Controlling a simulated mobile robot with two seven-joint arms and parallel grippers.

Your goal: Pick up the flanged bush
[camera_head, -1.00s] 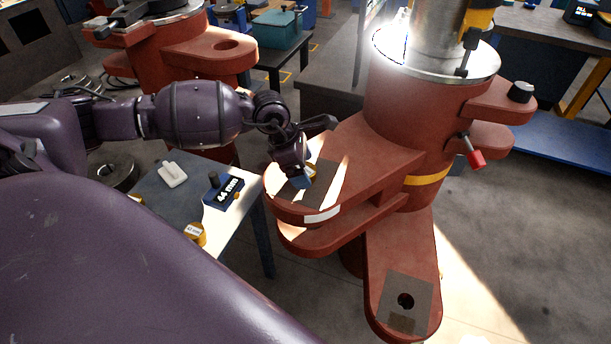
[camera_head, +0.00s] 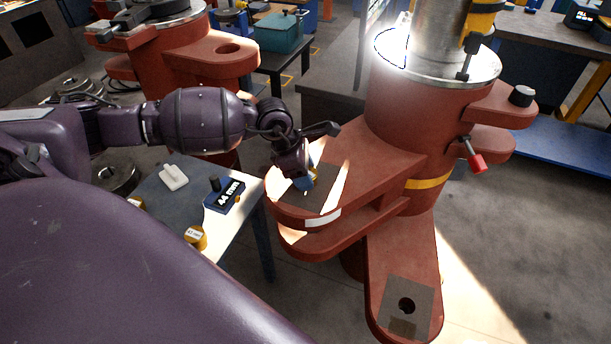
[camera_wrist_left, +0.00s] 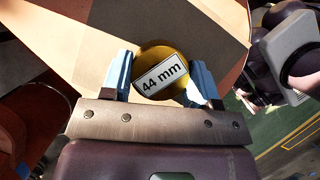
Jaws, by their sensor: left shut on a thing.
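The flanged bush (camera_wrist_left: 163,75) is a round brass-yellow piece with a white "44 mm" label, seen face-on in the left wrist view. My left gripper (camera_wrist_left: 160,80) is shut on it, one blue finger on each side. In the head view my left gripper (camera_head: 304,184) is over the grey plate on the upper red lug (camera_head: 345,168). Only a small yellow part of the bush (camera_head: 313,173) shows there, beside the fingers. Its underside is hidden, so I cannot tell its exact height above the plate. My right gripper is not in view.
A small table (camera_head: 160,200) on the left holds a blue "44 mm" block (camera_head: 224,196), a white piece (camera_head: 173,177) and other yellow bushes (camera_head: 196,237). A lower red lug (camera_head: 400,255) has a plate with a dark hole. The large red column (camera_head: 405,120) stands behind.

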